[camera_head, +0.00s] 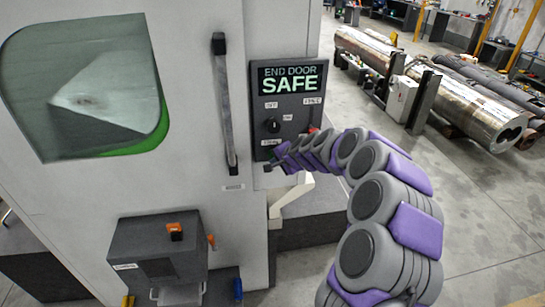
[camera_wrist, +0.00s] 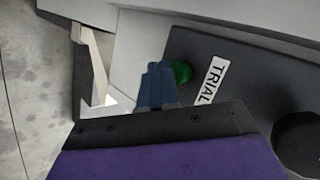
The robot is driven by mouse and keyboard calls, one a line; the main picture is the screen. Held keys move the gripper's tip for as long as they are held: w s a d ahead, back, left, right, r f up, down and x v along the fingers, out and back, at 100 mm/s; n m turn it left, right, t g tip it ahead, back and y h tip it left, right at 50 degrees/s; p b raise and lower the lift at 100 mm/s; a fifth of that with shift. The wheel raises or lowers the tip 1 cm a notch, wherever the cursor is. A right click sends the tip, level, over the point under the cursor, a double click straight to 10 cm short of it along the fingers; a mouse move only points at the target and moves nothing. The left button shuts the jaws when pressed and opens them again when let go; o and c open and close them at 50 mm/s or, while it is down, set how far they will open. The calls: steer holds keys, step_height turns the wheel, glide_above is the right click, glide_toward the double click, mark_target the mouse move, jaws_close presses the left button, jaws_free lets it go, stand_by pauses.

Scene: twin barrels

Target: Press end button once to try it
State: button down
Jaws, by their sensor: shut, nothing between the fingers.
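The dark control panel (camera_head: 290,100) on the machine front has a display reading "END DOOR SAFE" (camera_head: 290,78), a black knob (camera_head: 272,125) and small white labels. In the wrist view, a round green button (camera_wrist: 181,72) sits on the panel beside a "TRIAL" label (camera_wrist: 212,80). My gripper (camera_wrist: 158,70) is shut and empty; its blue-grey fingertips are just left of the green button and overlap its edge in the picture. I cannot tell whether they touch it. In the head view, my gripper (camera_head: 269,167) is at the panel's lower left corner, and my arm hides the panel's lower right.
A grey box (camera_head: 158,255) stands lower left. Large metal cylinders (camera_head: 465,105) lie at the back right.

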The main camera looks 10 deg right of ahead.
stand_by(0.3)
steer(key=s, duration=0.5)
stand_by(0.4)
steer(key=shift+a, duration=0.1)
